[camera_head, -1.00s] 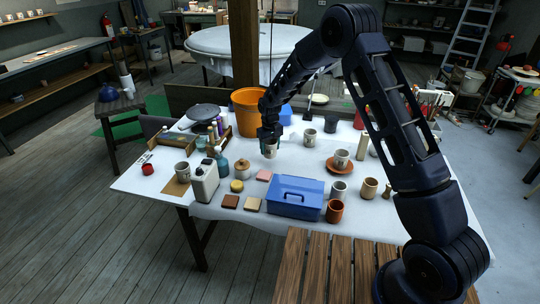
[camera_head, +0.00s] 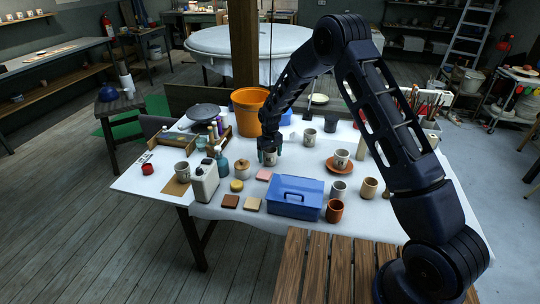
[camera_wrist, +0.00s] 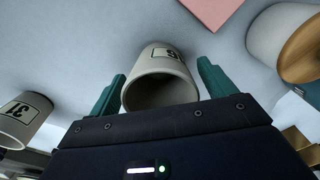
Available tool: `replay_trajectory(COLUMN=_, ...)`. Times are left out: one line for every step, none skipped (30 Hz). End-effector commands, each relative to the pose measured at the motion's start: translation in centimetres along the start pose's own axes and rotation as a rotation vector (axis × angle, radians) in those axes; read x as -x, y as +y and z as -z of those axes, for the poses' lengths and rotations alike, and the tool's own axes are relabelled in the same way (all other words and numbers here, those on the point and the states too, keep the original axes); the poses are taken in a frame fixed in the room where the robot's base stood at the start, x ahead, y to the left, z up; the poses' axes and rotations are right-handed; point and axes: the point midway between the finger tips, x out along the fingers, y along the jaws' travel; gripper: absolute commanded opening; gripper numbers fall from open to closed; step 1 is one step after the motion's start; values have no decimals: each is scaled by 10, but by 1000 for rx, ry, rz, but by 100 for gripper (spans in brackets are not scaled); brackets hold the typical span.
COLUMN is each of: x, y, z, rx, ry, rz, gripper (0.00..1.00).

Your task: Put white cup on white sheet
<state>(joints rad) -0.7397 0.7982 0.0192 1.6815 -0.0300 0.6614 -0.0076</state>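A pale grey-white cup (camera_head: 270,159) with a dark number label stands on the white sheet (camera_head: 222,216) covering the table. My gripper (camera_head: 270,151) points down over this cup. In the wrist view the cup (camera_wrist: 161,75) sits between the two teal fingers of my gripper (camera_wrist: 158,90), its mouth facing the camera. The fingers are spread, with a clear gap on the right and a very narrow one on the left. The cup's base is hidden in the wrist view.
A similar cup (camera_head: 310,137) stands to the right, and another (camera_head: 341,158) on an orange saucer (camera_head: 340,169). An orange bucket (camera_head: 247,112) is behind left. A lidded jar (camera_head: 242,169), pink tile (camera_head: 264,175) and blue box (camera_head: 295,197) are nearer the front.

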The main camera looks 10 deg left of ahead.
Motion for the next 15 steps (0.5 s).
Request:
replay_trajectory(x=0, y=0, z=0, rx=0, ry=0, rz=0, gripper=83)
replay_trajectory(x=0, y=0, z=0, rx=0, ry=0, rz=0, gripper=83)
replay_trajectory(x=0, y=0, z=0, rx=0, ry=0, rz=0, gripper=83)
replay_trajectory(x=0, y=0, z=0, rx=0, ry=0, rz=0, gripper=83)
replay_trajectory(x=0, y=0, z=0, rx=0, ry=0, rz=0, gripper=83)
replay_trajectory(x=1, y=0, z=0, rx=0, ry=0, rz=0, gripper=83)
replay_trajectory(x=1, y=0, z=0, rx=0, ry=0, rz=0, gripper=83)
replay_trajectory(x=3, y=0, z=0, rx=0, ry=0, rz=0, gripper=83)
replay_trajectory(x=5, y=0, z=0, rx=0, ry=0, rz=0, gripper=83)
replay_trajectory(x=8, y=0, z=0, rx=0, ry=0, rz=0, gripper=83)
replay_trajectory(x=11, y=0, z=0, rx=0, ry=1, rz=0, gripper=83)
replay_trajectory(x=16, y=0, z=0, rx=0, ry=1, rz=0, gripper=83)
replay_trajectory(x=21, y=0, z=1, rx=0, ry=3, rz=0, gripper=83)
replay_trajectory(x=27, y=0, z=1, rx=0, ry=3, rz=0, gripper=83)
replay_trajectory(x=34, y=0, z=0, rx=0, ry=2, rz=0, gripper=83)
